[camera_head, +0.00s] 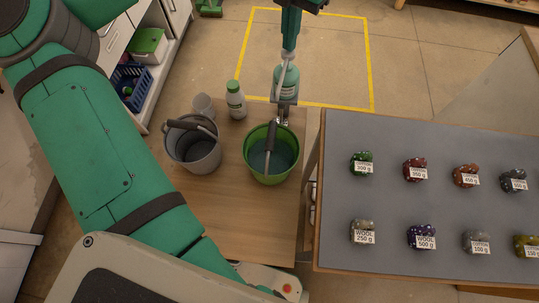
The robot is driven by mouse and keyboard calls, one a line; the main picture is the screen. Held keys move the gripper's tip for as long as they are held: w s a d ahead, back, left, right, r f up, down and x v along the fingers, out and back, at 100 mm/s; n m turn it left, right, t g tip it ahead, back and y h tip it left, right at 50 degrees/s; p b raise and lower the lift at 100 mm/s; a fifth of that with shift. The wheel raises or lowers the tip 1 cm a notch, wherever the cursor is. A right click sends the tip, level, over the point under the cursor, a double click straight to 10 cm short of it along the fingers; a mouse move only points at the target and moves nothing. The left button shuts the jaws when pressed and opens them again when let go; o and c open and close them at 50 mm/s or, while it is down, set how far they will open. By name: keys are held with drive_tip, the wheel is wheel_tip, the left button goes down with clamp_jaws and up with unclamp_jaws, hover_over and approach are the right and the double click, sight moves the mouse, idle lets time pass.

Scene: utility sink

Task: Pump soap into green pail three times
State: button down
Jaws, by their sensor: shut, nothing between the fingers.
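The green pail (250,160) stands on the wooden table, open side up, with a dark handle grip lying across it. No soap can be made out in the pail.
A grey bucket (180,151) stands left of the pail. A white bottle with a green cap (236,101) and a clear cup (203,106) stand behind it. A grey-topped table (440,200) with several labelled wool bundles is at right. The wooden table's front (262,235) is clear.

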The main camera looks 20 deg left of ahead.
drive_tip(key=shift+f, duration=1)
drive_tip(key=shift+r, duration=1.3)
drive_tip(key=shift+f, duration=0.4)
drive_tip(key=shift+f, duration=0.9)
drive_tip(key=shift+r, duration=1.3)
drive_tip(key=shift+f, duration=0.15)
